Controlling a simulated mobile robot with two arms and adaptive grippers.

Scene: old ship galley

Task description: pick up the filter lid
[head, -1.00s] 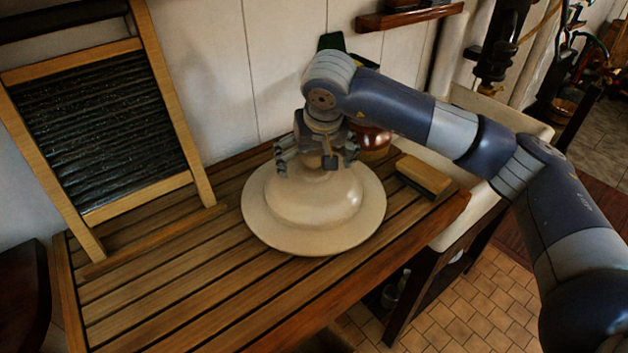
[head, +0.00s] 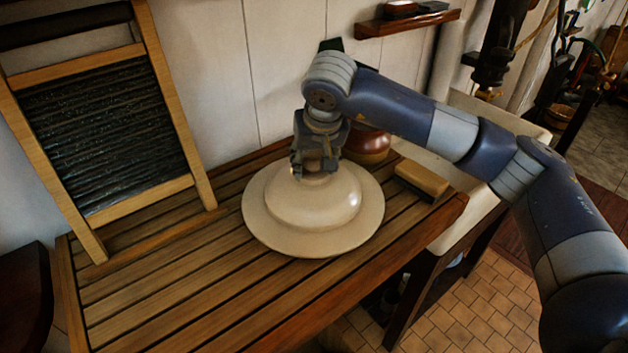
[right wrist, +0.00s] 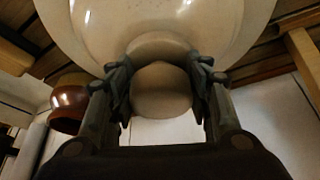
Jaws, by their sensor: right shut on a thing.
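The filter lid (head: 310,215) is a cream, domed disc with a wide flat brim. It rests on the slatted wooden table in the head view. My right gripper (head: 315,168) is above the dome, shut on the lid's knob. In the right wrist view the round knob (right wrist: 161,90) sits between the two fingers of the right gripper (right wrist: 163,95), and the glossy dome fills the top. In the head view the gripper hides the knob. My left gripper is not in view.
A washboard (head: 110,130) leans on the wall at the left. A brush (head: 421,180) lies right of the lid, and a brown pot (head: 368,146) stands behind it. The slatted table (head: 190,290) is clear in front and left.

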